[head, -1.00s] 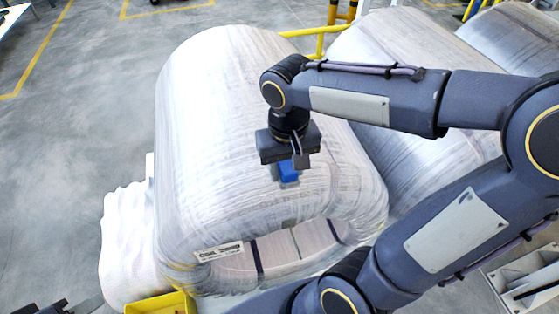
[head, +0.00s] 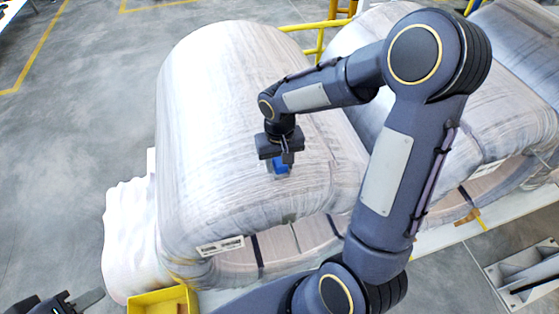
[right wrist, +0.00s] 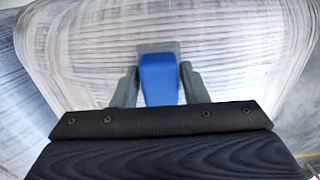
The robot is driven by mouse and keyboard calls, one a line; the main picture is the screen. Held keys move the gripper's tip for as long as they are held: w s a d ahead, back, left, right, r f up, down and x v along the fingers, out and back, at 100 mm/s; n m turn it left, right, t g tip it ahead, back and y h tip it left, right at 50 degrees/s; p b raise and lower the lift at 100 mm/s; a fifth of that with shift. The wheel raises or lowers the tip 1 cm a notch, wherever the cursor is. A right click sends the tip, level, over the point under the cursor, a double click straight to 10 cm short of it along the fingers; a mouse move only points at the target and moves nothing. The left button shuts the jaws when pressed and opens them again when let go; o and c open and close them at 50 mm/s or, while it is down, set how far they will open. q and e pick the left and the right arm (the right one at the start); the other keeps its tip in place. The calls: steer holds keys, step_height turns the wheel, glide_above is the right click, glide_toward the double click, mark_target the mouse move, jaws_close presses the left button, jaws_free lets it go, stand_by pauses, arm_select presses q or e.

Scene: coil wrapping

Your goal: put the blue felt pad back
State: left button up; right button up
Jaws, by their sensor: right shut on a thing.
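My right gripper (head: 280,163) is above the top of the wrapped coil (head: 215,120) and points down. It is shut on the blue felt pad (head: 282,169), whose blue part shows between the fingertips. In the right wrist view the blue pad (right wrist: 160,80) sits between the two grey fingers (right wrist: 158,88), with a greyish patch behind its far end. I cannot tell whether the pad touches the coil. My left gripper (head: 82,300) is only partly in view at the bottom left corner, away from the coil, and its opening is unclear.
A yellow bin (head: 158,300) stands at the coil's near left end. Crumpled white wrap (head: 128,235) hangs at the coil's left side. More wrapped coils stand to the right, with a yellow rail (head: 320,42) behind. The floor at left is clear.

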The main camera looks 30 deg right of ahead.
mark_target(280, 160)
steer(key=shift+f, duration=0.2)
steer(key=o, duration=0.9)
steer(key=shift+o, duration=0.2)
step_height(280, 160, up, 12)
steer(key=shift+f, duration=0.25)
steer(key=s+a+t+y, duration=0.2)
steer(key=s, duration=0.6)
steer(key=s+a+n+t+y, duration=0.1)
steer(key=s+a+t, duration=0.1)
steer(key=s, duration=0.7)
steer(key=shift+r+t+y, duration=0.4)
steer(key=shift+r+t, duration=0.05)
steer(key=shift+t, duration=0.35)
